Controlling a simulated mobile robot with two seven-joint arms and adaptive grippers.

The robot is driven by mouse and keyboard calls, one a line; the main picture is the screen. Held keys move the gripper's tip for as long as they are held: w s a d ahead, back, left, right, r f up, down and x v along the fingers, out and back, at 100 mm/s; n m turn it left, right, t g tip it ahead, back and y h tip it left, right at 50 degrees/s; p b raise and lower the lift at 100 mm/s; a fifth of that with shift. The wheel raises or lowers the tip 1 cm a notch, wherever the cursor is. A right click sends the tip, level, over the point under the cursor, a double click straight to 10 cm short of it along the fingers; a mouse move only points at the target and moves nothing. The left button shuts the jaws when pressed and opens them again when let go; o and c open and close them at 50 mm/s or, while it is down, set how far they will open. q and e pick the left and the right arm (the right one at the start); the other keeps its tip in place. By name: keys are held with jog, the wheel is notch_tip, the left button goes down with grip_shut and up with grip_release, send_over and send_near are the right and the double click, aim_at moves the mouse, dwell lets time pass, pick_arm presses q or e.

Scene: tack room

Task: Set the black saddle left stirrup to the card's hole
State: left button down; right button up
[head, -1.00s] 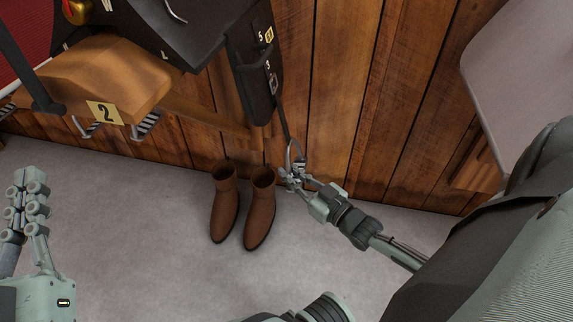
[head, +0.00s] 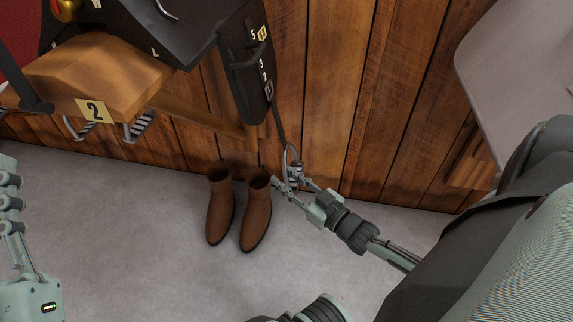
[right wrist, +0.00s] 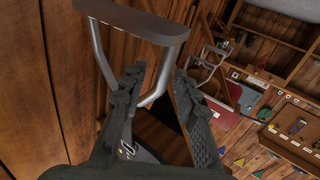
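The black saddle (head: 180,25) sits on a wooden rack (head: 95,75) at the upper left. Its dark flap with a numbered strap (head: 250,75) hangs down, with white figures 5, 3 and 2 and a yellow mark beside the 5. A small buckle (head: 268,88) shows below the 2. The metal stirrup (head: 291,157) hangs under it on a thin strap; its tread (right wrist: 135,20) is at the top of the right wrist view. My right gripper (head: 289,182) is at the stirrup, fingers apart on either side of its bar, with a gap visible (right wrist: 160,85). My left gripper (head: 10,205) is at the left edge, partly cut off.
Brown boots (head: 238,210) stand on the grey floor just left of my right gripper. The plank wall (head: 340,90) is close behind the stirrup. A pale panel (head: 520,60) is at the upper right.

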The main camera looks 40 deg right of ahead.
jog(key=s+d, duration=0.1)
jog(key=s, duration=1.1)
jog(key=shift+d, duration=0.25)
